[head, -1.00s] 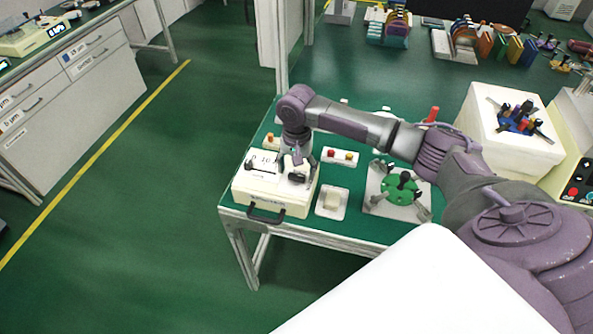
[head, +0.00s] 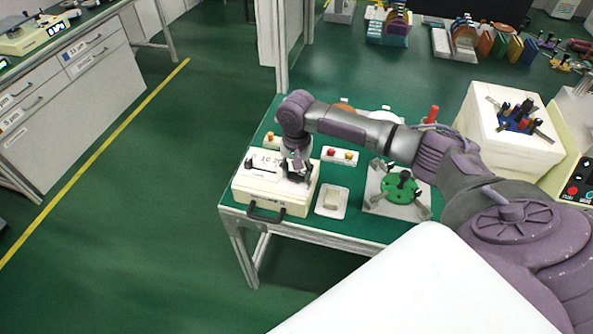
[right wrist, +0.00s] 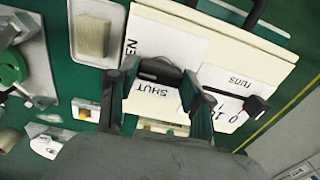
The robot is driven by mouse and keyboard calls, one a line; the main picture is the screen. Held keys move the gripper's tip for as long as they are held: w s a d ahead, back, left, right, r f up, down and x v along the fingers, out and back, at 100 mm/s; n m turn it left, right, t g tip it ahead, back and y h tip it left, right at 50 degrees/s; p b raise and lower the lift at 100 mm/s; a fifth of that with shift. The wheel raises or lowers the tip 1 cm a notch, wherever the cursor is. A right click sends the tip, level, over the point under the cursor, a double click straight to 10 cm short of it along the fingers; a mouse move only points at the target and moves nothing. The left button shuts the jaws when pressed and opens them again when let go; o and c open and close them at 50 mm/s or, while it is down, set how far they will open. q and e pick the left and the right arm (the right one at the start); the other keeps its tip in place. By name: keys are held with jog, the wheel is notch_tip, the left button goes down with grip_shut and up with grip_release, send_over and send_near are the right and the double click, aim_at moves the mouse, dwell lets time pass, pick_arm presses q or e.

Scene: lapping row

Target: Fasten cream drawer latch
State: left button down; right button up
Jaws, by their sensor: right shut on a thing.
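The cream drawer box (head: 270,198) stands at the near left corner of the green table, with a black handle (head: 265,213) on its front. My right gripper (head: 297,172) is over the right part of its top. In the right wrist view, the cream box's top (right wrist: 215,35) carries a white card with "SHUT" and a partly covered word ending in "EN". My right gripper (right wrist: 157,82) is shut on the black latch (right wrist: 160,70), which lies between its fingers beside "SHUT". The fingers hide part of the latch. My left gripper is not in view.
A small tray with a beige block (head: 332,202) lies right of the box. A plate with a green disc (head: 400,188) is further right. A black slider knob (right wrist: 256,105) sits by the scale.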

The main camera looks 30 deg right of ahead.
jog(key=shift+r+n+p, duration=0.25)
jog(key=shift+n+p, duration=0.45)
jog(key=shift+p, duration=0.45)
jog(key=n+p, duration=0.2)
jog(key=shift+n+p, duration=0.3)
jog(key=n+p, duration=0.2)
jog(key=n, duration=0.1)
jog(key=shift+f+n, duration=0.1)
jog(key=shift+n, duration=0.2)
jog(key=n+p, duration=0.1)
jog(key=n, duration=0.1)
jog(key=shift+n+p, duration=0.3)
jog(key=shift+p, duration=0.05)
jog(key=n, duration=0.2)
jog(key=shift+n+p, duration=0.4)
jog(key=n, duration=0.4)
jog(key=shift+f+n+p, duration=0.1)
jog(key=shift+n+p, duration=0.25)
jog(key=shift+n, duration=0.05)
jog(key=o, duration=1.2)
jog(key=shift+c, duration=0.2)
